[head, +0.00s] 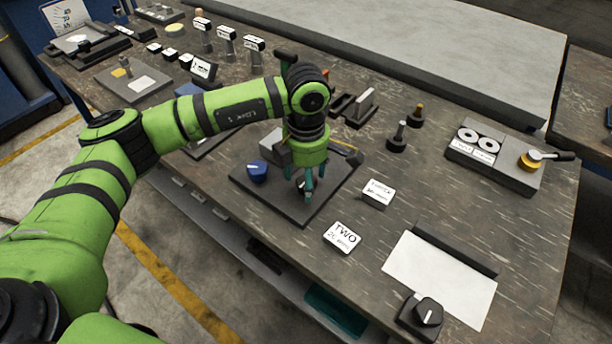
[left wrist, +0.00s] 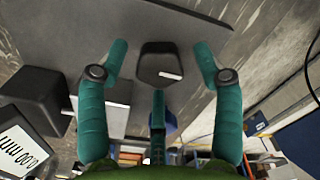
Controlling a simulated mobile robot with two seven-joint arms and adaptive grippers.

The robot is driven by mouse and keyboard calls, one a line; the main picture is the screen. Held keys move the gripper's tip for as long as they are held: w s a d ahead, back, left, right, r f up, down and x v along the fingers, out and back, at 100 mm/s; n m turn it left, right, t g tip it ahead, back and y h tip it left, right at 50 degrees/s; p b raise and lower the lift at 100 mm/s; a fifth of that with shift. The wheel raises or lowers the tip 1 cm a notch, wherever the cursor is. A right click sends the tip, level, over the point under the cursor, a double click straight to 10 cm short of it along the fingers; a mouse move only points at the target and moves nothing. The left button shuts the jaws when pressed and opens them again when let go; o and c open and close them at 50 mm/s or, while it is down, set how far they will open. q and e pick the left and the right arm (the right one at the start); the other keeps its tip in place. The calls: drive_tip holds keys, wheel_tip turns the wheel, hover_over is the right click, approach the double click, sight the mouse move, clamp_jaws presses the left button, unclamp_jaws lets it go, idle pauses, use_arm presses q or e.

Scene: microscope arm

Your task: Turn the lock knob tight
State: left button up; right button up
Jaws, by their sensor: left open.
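A dark knob with a white line on top (left wrist: 158,62) stands on the dark base plate (head: 258,195) of the microscope arm stand. My left gripper (head: 307,190) points down over this plate, fingers apart. In the left wrist view the knob shows between the teal fingertips (left wrist: 160,72), and I see no finger closed on it. In the head view the fingers mostly hide this knob. A blue knob (head: 257,171) sits on the same plate, left of the fingers, and a blue part (left wrist: 168,122) shows partly behind the middle finger in the wrist view. My right gripper is not in view.
A labelled block (head: 378,193) and a "TWO" card (head: 342,238) lie right of the plate. A white sheet (head: 440,278) and another black knob (head: 428,312) are at the front right. Posts (head: 397,138) and a twin-dial box (head: 490,152) stand farther right. Bench edge is near.

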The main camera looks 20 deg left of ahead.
use_arm(q)
wheel_tip(320, 180, up, 12)
idle(0.4)
idle(0.4)
